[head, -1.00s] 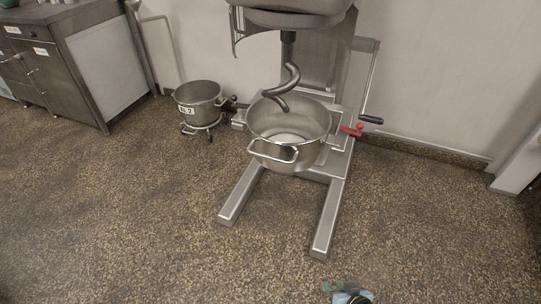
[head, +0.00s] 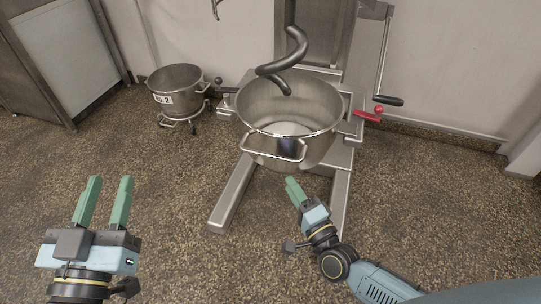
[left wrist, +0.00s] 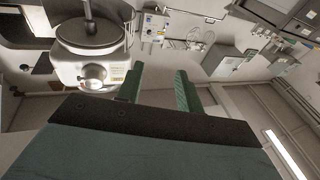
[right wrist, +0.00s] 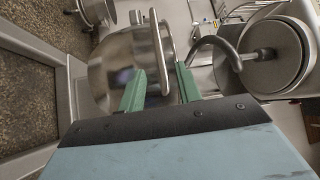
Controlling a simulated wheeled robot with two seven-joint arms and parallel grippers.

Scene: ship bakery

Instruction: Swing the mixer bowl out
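The steel mixer bowl (head: 290,112) sits in the mixer's support in the head view, its front handle (head: 273,152) facing me. The dark dough hook (head: 288,60) hangs over it. A red lever (head: 367,115) is at the right side of the support. My right gripper (head: 293,188) is just in front of the bowl, below the handle. In the right wrist view its green fingers (right wrist: 160,88) are apart, with the bowl's handle (right wrist: 158,52) ahead between them; I see no grip on it. My left gripper (head: 104,190) is open and empty at the lower left, away from the bowl.
A smaller bowl (head: 177,92) with a number label stands on a wheeled dolly at the left. The mixer's legs (head: 236,195) run forward along the floor. A crank handle (head: 386,100) hangs at the right. A steel cabinet (head: 30,60) is far left. The front floor is clear.

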